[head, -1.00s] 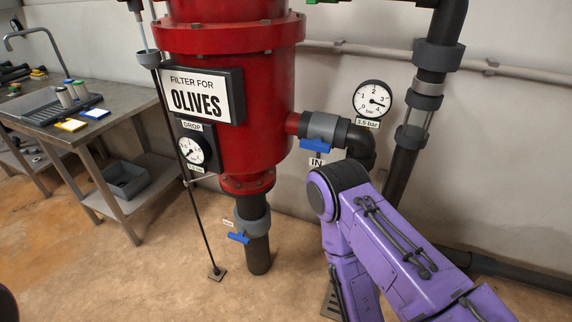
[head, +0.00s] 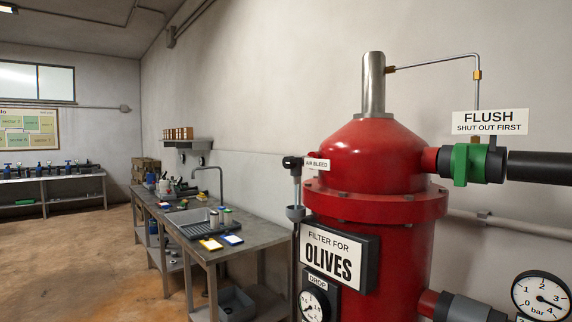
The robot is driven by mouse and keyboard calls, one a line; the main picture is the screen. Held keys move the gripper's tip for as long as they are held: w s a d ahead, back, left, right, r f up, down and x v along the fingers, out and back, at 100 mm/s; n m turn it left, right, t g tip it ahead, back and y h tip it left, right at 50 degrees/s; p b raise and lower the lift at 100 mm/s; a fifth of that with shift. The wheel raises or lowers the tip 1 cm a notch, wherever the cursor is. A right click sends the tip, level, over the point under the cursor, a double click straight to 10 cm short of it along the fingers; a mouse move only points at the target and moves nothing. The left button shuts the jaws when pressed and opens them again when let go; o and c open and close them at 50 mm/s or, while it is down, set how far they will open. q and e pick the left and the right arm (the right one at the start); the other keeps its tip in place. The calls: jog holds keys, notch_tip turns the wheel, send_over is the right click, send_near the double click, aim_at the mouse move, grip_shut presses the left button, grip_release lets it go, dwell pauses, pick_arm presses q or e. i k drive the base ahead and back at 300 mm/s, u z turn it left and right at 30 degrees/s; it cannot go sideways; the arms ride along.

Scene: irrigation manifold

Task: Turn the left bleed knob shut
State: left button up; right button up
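A small black knob (head: 292,163) with a tag reading AIR BLEED (head: 317,164) sits at the left shoulder of the red filter tank (head: 372,168) in the head view. I cannot tell from here how far the knob is turned. Neither of my grippers is in view.
A pressure gauge (head: 541,296) is at lower right. A metal workbench (head: 262,236) with a sink stands left of the tank. Open floor (head: 80,255) lies at left.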

aim_at(288, 162)
jog(key=z, duration=0.05)
jog(key=k, duration=0.65)
jog(key=u, duration=0.45)
jog(key=i, duration=1.5)
jog(key=z, duration=0.85)
